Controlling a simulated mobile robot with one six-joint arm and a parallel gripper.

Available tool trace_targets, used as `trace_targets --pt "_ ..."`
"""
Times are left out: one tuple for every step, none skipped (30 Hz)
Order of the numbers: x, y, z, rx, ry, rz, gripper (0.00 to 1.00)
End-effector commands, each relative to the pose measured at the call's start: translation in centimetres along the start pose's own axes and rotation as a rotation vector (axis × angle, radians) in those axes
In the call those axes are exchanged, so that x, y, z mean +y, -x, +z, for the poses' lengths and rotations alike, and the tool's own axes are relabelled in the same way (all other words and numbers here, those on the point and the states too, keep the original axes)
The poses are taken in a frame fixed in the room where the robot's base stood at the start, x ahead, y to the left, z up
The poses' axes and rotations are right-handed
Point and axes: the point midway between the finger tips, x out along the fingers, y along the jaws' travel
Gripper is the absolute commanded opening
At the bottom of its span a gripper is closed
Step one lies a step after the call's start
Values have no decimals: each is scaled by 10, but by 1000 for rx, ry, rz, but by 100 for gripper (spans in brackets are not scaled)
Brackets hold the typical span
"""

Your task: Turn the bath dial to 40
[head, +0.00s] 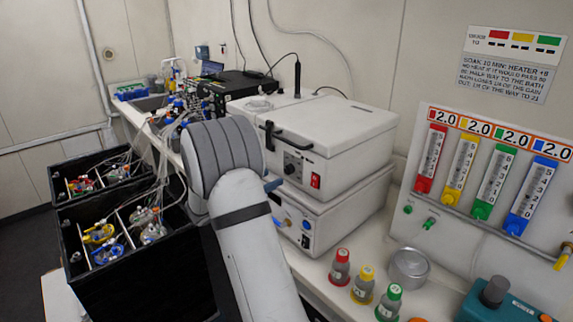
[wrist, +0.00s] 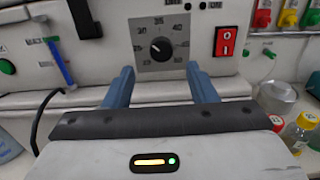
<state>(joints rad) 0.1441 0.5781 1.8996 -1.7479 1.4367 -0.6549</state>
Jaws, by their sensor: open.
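The bath dial (wrist: 161,48) is a black round knob on a grey square plate with printed numbers, on the front of the white bath unit. Its white mark points to the upper left, towards the 25 to 30 side; the exact reading is too small to tell. It also shows in the head view (head: 291,168). My gripper (wrist: 161,82) is open and empty, its two blue fingers apart, one on each side below the dial and not touching it. In the head view my arm hides most of the gripper.
A red rocker switch (wrist: 227,41) sits right of the dial. A second white box (head: 320,228) stands under the bath unit. Bottles with red, yellow and green caps (head: 362,285) and a metal dish (head: 408,267) stand at the right. A black tube (wrist: 40,115) hangs at left.

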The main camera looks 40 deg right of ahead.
Motion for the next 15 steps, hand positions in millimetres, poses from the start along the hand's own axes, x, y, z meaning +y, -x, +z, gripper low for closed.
trace_targets --pt "-1 -10 2 0 0 -4 52" --pt "-1 -15 3 0 0 -4 52" --pt "-1 -22 2 1 0 -4 52" --pt "-1 -27 2 1 0 -4 52" --pt "-1 -31 2 1 0 -3 52" --pt "-1 -37 2 1 0 -3 52" --pt "-1 -41 2 1 -1 -4 52" --pt "-1 -45 2 1 -1 -3 52" --pt "-1 -49 2 1 -1 -2 52" --pt "0 -52 2 2 -2 -1 52" --pt "0 -54 1 2 -2 -1 52" --pt "-1 -56 1 2 -3 -1 52" --pt "-1 -58 1 2 -3 -1 52" --pt "-1 -59 0 2 -3 -1 52" --pt "-1 -60 0 2 -3 -1 52"
